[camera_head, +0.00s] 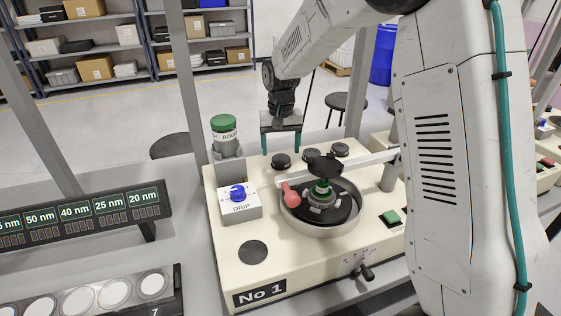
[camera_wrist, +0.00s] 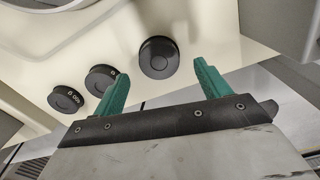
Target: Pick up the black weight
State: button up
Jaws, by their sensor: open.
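Three black round pieces stand along the back edge of the cream machine (camera_head: 228,262). Which of them is the black weight I cannot say for certain. The left one (camera_head: 281,161) is just below my gripper (camera_head: 281,148), and the others are the middle one (camera_head: 311,150) and the right one (camera_head: 340,149). In the wrist view, one black piece (camera_wrist: 158,57) shows between the green fingertips of my gripper (camera_wrist: 161,68), which is open and empty. Two smaller-looking labelled black pieces (camera_wrist: 100,78) (camera_wrist: 66,98) lie to the left, outside the fingers.
A green-capped bottle (camera_head: 225,135) and a DRIP box (camera_head: 241,204) are at left.

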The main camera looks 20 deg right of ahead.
aim_at(281, 158)
jog(key=shift+s+f, duration=0.1)
jog(key=shift+f, duration=1.45)
jog(key=c, duration=1.1)
jog(key=shift+o, duration=0.2)
jog(key=shift+r, duration=0.1)
notch_tip(281, 158, up, 21)
